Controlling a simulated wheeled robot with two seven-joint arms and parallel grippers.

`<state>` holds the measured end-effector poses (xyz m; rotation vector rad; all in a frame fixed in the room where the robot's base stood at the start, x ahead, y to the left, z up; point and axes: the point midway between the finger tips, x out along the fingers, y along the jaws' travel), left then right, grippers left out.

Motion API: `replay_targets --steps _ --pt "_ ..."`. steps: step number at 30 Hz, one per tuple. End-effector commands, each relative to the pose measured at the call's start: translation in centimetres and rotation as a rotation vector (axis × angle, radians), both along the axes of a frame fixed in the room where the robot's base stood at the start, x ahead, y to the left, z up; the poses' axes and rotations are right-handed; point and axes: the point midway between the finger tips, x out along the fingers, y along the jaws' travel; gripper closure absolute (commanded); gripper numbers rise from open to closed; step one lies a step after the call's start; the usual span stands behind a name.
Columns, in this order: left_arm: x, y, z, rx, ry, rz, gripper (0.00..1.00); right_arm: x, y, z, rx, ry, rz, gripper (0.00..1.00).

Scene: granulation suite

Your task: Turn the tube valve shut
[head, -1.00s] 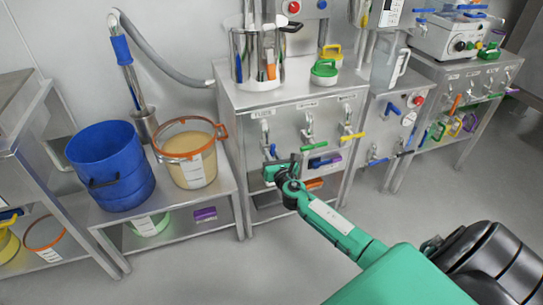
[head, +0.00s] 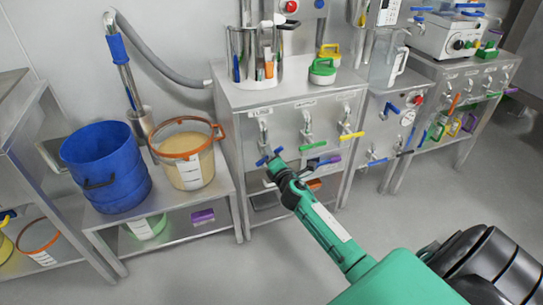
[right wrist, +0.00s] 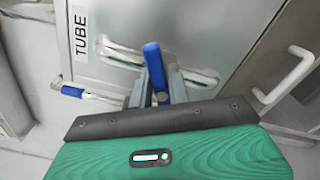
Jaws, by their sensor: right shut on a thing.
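The tube valve (head: 264,137) is a metal tap on the cabinet front under the "TUBE" label. Its blue handle (head: 262,161) shows as a slanted blue bar at the tip of my right gripper (head: 271,158). In the right wrist view the blue handle (right wrist: 153,62) stands up between the two grey fingers of my right gripper (right wrist: 156,90), which are shut on it. A second blue-ended metal part (right wrist: 72,91) shows left of the fingers; I cannot tell how it joins the handle. My left gripper is not in view.
A blue bucket (head: 105,168) and an orange-rimmed tub (head: 187,170) stand on a low bench at left. In the right wrist view a white bar handle (right wrist: 290,78) lies at right. The floor is clear.

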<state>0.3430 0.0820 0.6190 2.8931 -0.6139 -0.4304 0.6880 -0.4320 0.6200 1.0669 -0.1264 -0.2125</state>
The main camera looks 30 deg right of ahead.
Motion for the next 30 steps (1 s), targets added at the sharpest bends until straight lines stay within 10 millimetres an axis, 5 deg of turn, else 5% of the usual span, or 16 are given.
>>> replay_targets --steps 15,30 --pt "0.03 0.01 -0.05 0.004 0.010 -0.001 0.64 -0.03 -0.19 -0.39 0.389 -0.093 -0.001 1.00" --pt "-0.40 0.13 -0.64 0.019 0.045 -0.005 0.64 -0.04 -0.21 -0.54 0.500 -0.120 -0.002 1.00"
